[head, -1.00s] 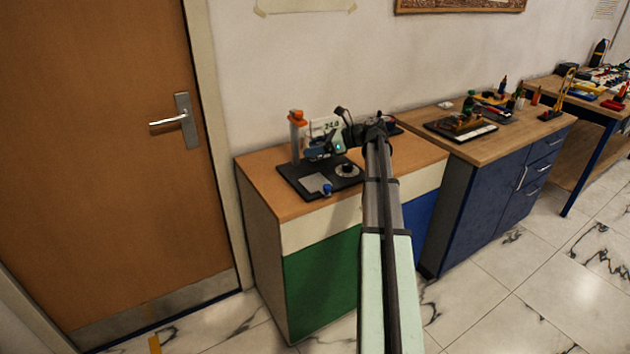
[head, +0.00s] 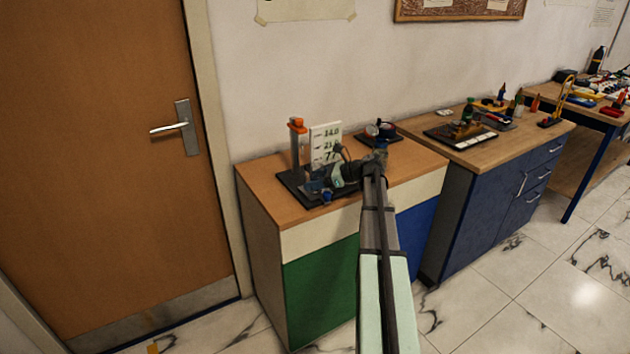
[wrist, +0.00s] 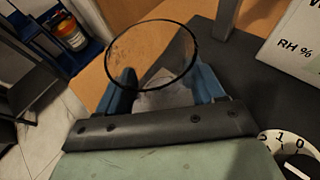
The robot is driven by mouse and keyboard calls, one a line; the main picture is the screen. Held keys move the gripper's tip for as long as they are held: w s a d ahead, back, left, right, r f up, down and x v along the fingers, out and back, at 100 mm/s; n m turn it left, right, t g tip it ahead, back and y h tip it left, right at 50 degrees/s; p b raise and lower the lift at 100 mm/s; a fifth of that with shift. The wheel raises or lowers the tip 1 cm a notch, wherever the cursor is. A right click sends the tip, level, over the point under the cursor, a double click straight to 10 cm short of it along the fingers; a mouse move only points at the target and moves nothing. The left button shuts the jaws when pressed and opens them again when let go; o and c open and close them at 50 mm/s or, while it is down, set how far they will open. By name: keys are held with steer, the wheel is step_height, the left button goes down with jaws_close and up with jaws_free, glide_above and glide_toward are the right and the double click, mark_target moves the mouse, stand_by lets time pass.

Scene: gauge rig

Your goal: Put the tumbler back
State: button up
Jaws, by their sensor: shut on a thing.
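The tumbler is a clear glass with a dark round rim (wrist: 152,22). In the wrist view it stands between the blue fingers of my gripper (wrist: 163,88), which is shut on it. In the head view my gripper (head: 319,187) is low over the black base plate (head: 296,190) of the gauge rig; the tumbler cannot be made out there. A pale square patch (wrist: 165,97) shows below and through the glass. Whether the tumbler's bottom touches anything is hidden.
An orange-topped post (head: 297,140) and a white number card (head: 325,142) stand behind my gripper. A white dial (wrist: 290,150) is close on the right in the wrist view. Another black stand (head: 380,133) is at the cabinet's back right. The cabinet top's front left (head: 268,190) is clear.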

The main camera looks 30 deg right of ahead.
steer(key=shift+f, duration=0.1)
steer(key=o, duration=1.2)
steer(key=shift+c, duration=0.2)
steer(key=shift+s+d+r, duration=0.1)
steer(key=shift+r, duration=0.1)
steer(key=v, duration=1.1)
steer(key=shift+s+d+r, duration=0.2)
steer(key=shift+s, duration=0.05)
